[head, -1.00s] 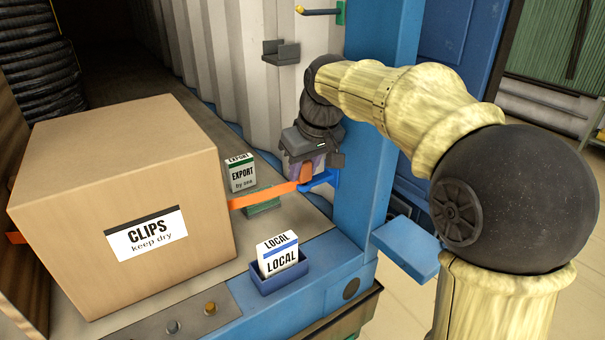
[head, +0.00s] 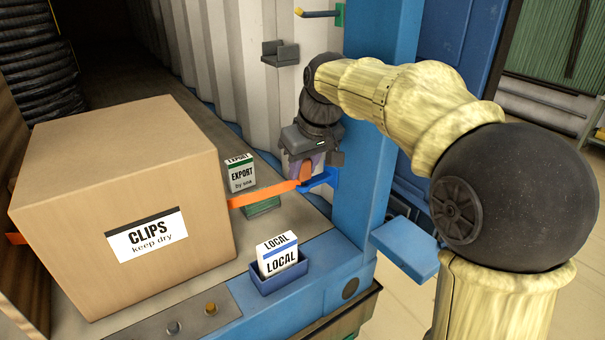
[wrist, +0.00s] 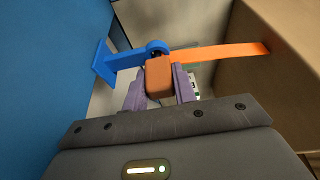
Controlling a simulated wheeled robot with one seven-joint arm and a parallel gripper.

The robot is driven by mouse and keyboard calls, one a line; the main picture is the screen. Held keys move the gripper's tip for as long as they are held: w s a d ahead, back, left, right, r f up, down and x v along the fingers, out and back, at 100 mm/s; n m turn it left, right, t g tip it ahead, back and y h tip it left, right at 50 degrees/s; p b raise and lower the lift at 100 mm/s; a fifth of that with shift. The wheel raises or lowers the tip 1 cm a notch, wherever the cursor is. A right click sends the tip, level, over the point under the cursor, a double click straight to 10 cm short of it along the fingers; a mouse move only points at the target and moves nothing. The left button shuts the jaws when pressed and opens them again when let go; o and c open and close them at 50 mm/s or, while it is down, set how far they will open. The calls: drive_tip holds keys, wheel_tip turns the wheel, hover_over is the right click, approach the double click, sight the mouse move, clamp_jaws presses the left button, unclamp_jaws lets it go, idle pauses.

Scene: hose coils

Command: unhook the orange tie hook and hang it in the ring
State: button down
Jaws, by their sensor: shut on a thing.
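The orange tie hook is a block-like orange piece (wrist: 159,78) at the end of an orange strap (head: 265,196) that runs left to the cardboard box. In the wrist view the orange piece lies between the two purple fingers of my gripper (wrist: 160,88), which is shut on it. A blue bracket (head: 322,179) with a rounded end stands out from the blue post; in the wrist view the bracket (wrist: 130,58) meets the hook's far side. I cannot tell whether the hook is still caught on it. In the head view my gripper (head: 305,172) partly hides the hook. I cannot make out a ring.
The cardboard box (head: 120,190) labelled CLIPS fills the left. A card box marked EXPORT (head: 241,176) and a blue tray (head: 279,281) with LOCAL cards stand on the ledge. The blue post (head: 372,150) is close right of my gripper. A grey bracket (head: 281,54) is on the wall.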

drive_tip(key=shift+r+p, duration=1.7)
drive_tip(key=shift+r, duration=0.2)
wheel_tip(320, 180, up, 6)
drive_tip(key=p, duration=0.5)
drive_tip(key=shift+r+p, duration=0.15)
drive_tip(key=shift+p, duration=0.15)
drive_tip(key=shift+s, duration=0.1)
